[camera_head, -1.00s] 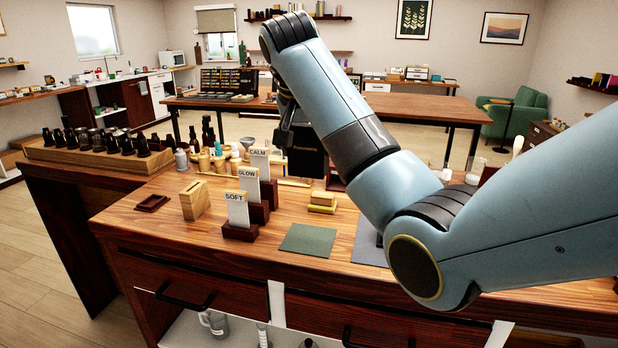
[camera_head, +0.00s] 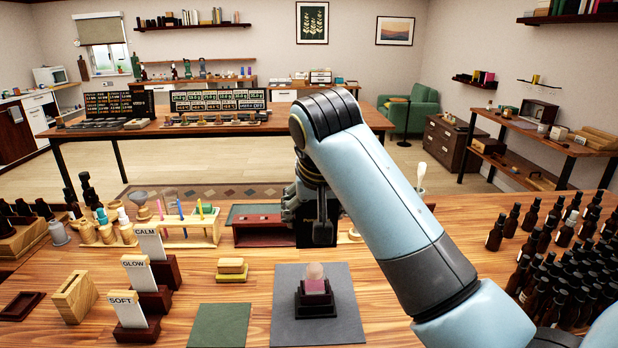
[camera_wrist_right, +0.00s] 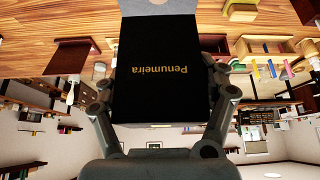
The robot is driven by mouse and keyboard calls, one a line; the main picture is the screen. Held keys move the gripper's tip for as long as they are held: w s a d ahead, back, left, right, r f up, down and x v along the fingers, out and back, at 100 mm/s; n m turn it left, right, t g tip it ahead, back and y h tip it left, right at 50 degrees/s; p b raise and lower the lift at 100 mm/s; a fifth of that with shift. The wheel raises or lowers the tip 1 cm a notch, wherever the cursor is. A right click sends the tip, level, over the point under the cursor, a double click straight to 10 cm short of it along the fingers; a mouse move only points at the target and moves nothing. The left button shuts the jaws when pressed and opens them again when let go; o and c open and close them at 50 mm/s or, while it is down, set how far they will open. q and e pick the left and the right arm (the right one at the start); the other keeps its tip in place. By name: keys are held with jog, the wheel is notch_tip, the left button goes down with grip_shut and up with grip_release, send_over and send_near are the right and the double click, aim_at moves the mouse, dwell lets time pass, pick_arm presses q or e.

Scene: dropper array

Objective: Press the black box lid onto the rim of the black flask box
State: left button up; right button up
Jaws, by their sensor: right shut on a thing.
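The black flask box (camera_head: 317,304) stands upright on a grey mat on the wooden worktop, with a pink flask (camera_head: 315,279) with a rounded pale top rising above its rim. My right gripper (camera_head: 314,216) is shut on the black box lid (camera_head: 304,238), behind the flask box and apart from it. In the right wrist view the lid (camera_wrist_right: 160,92) is between the two fingers, with gold lettering "Penumeira" on its face. The arm and fingers hide part of the lid in the head view. My left gripper is not in view.
The grey mat (camera_head: 287,330) is clear around the box. A green mat (camera_head: 219,326), yellow blocks (camera_head: 232,269) and card holders, such as "SOFT" (camera_head: 128,308), lie left. A dark red tray (camera_head: 262,234) is close behind. Several dark bottles (camera_head: 560,290) crowd the right.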

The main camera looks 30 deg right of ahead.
jog(key=b, duration=0.1)
send_over(316, 271)
jog(key=shift+w+d+f, duration=0.15)
jog(key=shift+w+f, duration=0.1)
jog(key=shift+f, duration=0.85)
jog(key=shift+w+d+f, duration=0.1)
jog(key=shift+w+f, duration=0.1)
jog(key=shift+f, duration=0.9)
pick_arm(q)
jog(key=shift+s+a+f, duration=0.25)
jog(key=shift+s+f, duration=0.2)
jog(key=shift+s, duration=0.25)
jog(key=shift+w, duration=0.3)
pick_arm(e)
jog(key=shift+p, duration=0.55)
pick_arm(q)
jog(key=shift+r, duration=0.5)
pick_arm(e)
jog(key=shift+f, duration=0.1)
pick_arm(q)
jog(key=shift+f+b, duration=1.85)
jog(key=shift+b, duration=0.05)
pick_arm(e)
jog(key=shift+f, duration=4.85)
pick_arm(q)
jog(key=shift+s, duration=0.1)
